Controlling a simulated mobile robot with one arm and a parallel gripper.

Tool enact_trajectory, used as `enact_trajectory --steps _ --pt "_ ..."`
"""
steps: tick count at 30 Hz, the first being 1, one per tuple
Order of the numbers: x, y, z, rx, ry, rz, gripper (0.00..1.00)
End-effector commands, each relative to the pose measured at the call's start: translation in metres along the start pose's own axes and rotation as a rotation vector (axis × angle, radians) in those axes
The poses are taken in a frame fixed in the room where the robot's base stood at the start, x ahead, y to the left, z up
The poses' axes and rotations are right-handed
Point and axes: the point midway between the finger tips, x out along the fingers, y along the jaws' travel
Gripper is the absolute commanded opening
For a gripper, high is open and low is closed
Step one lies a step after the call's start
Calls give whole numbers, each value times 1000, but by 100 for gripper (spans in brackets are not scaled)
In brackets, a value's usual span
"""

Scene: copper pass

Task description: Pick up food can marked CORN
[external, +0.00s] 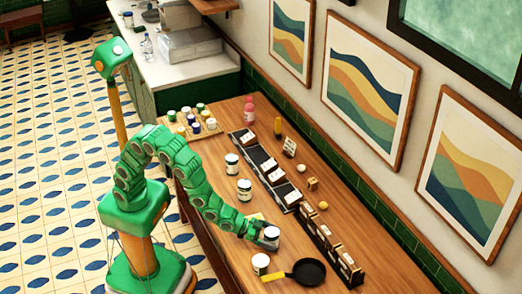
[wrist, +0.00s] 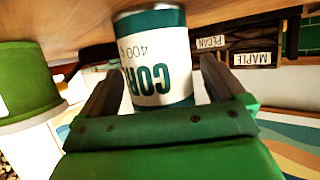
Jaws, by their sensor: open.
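The can marked CORN (wrist: 157,72) is white and teal with "400" on its label, and appears upside down in the wrist view. It stands on the wooden counter (wrist: 80,25) between the two fingers of my gripper (wrist: 160,92). The gripper is open, with one finger on each side of the can; I cannot tell whether they touch it. In the external view my gripper (external: 266,240) is low over the counter at the CORN can (external: 272,232), whose lower part is partly hidden by the gripper.
A pale can (external: 260,264) and a black frying pan (external: 309,271) stand close in front. Two more cans (external: 244,190) (external: 232,163) stand behind. A dark rack (external: 318,232) with labelled blocks runs along the right; PECAN and MAPLE labels (wrist: 254,58) show in the wrist view.

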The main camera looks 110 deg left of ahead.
Motion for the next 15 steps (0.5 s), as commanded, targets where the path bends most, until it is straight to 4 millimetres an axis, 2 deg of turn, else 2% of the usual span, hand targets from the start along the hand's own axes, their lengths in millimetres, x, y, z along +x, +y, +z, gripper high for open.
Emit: enact_trajectory --steps 9,15 --pt "4 0 1 1 -1 0 96" --pt "4 0 1 1 -2 0 65"
